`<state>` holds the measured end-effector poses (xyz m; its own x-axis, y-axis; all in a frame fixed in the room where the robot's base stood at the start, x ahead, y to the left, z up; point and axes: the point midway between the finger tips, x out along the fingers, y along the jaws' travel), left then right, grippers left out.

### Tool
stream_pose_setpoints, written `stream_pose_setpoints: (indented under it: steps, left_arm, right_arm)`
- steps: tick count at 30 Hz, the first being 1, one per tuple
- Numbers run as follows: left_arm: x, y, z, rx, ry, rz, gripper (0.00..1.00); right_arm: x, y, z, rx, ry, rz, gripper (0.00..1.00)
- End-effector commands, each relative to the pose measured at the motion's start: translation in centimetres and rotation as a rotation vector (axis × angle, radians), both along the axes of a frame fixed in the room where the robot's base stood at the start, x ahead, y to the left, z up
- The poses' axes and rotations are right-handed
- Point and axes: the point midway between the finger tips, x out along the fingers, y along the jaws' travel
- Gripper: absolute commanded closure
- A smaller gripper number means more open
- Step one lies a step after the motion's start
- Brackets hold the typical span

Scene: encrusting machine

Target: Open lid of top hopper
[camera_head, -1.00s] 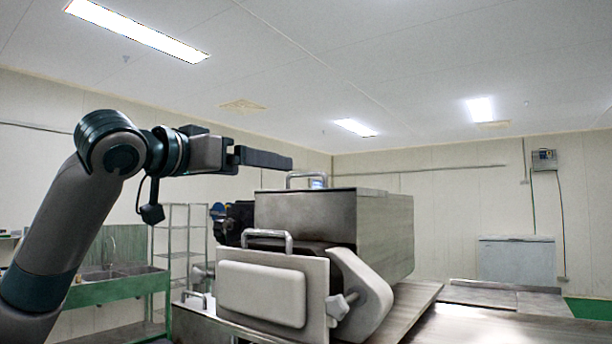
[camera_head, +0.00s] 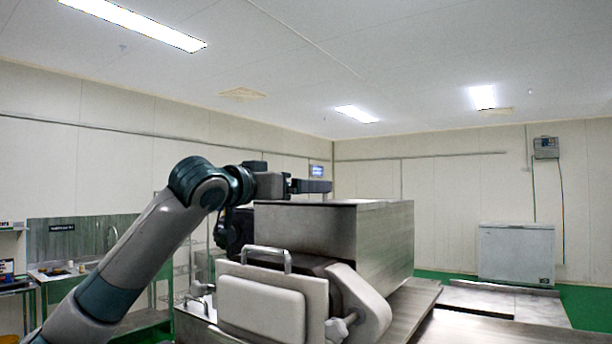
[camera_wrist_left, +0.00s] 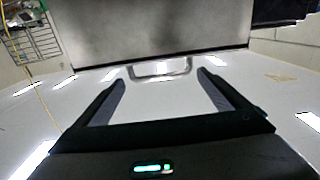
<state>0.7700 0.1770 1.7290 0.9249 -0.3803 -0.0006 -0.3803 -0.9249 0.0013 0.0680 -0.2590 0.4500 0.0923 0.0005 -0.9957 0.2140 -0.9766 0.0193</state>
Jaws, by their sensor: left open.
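The top hopper (camera_head: 304,228) is a grey metal box on the machine. Its flat lid (camera_head: 375,202) lies closed on top. My left gripper (camera_head: 318,187) is just above the lid and hides the lid handle in the head view. In the left wrist view the left gripper (camera_wrist_left: 162,77) is open, with its two fingers apart. The metal lid handle (camera_wrist_left: 160,68) shows in the gap near the fingertips, below the hopper's dark surface (camera_wrist_left: 155,30). I cannot tell whether a finger touches it. My right gripper is not in view.
A pale front cover (camera_head: 262,305) with its own metal handle (camera_head: 268,256) stands below the hopper. A sloping metal table (camera_head: 470,330) lies at the right. A white chest freezer (camera_head: 516,254) stands by the back wall. The air above the hopper is clear.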

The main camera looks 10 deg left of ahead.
Motion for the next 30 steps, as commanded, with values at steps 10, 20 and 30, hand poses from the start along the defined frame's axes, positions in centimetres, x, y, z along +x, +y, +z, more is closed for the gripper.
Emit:
stream_pose_setpoints:
  steps: [10,20,30]
  left_arm:
    - [3.7,-1.5,0.1,0.001,0.000,0.000,0.06]
    - [4.1,-1.7,-0.1,0.001,0.000,0.001,0.06]
    - [4.0,-1.7,0.0,0.001,0.000,-0.001,0.54]
  right_arm:
    - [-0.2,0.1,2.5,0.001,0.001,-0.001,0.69]
    - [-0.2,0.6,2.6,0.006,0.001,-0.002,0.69]
    - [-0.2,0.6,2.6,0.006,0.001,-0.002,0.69]
